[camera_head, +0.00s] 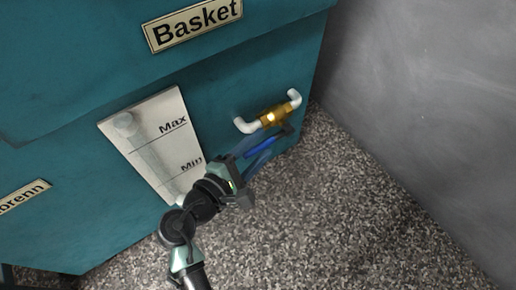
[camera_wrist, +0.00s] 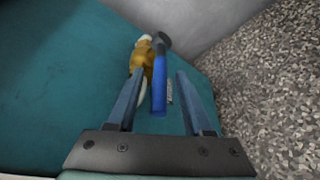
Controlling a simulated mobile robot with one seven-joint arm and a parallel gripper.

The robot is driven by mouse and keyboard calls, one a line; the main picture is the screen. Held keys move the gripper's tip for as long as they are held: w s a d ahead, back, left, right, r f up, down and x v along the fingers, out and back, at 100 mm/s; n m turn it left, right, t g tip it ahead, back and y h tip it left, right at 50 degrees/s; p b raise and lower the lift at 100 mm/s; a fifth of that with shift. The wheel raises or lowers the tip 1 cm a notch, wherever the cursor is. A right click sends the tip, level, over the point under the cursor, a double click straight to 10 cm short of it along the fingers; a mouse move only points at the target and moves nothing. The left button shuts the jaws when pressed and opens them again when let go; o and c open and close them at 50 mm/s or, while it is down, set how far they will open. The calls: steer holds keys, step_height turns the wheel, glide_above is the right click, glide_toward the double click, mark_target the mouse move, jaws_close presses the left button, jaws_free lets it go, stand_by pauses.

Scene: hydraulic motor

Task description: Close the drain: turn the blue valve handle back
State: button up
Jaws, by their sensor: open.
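The blue valve handle (camera_head: 266,146) extends from the brass valve (camera_head: 273,116) on the teal machine's side, with white pipe bends on both sides of the valve. In the wrist view the blue handle (camera_wrist: 159,88) has a dark end at the top, beside the brass valve body (camera_wrist: 143,58). My gripper (camera_head: 262,149) is open at the handle. In the wrist view the handle lies between the two fingers of my gripper (camera_wrist: 160,76), with a visible gap on each side. Whether a finger touches it elsewhere cannot be told.
The teal machine (camera_head: 60,120) carries a "Basket" label (camera_head: 193,23) and a level gauge (camera_head: 157,146) marked Max and Min, left of my gripper. A grey wall (camera_head: 430,110) stands at the right. Speckled floor (camera_head: 330,220) is clear between them.

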jaws_close()
stand_by(1.4)
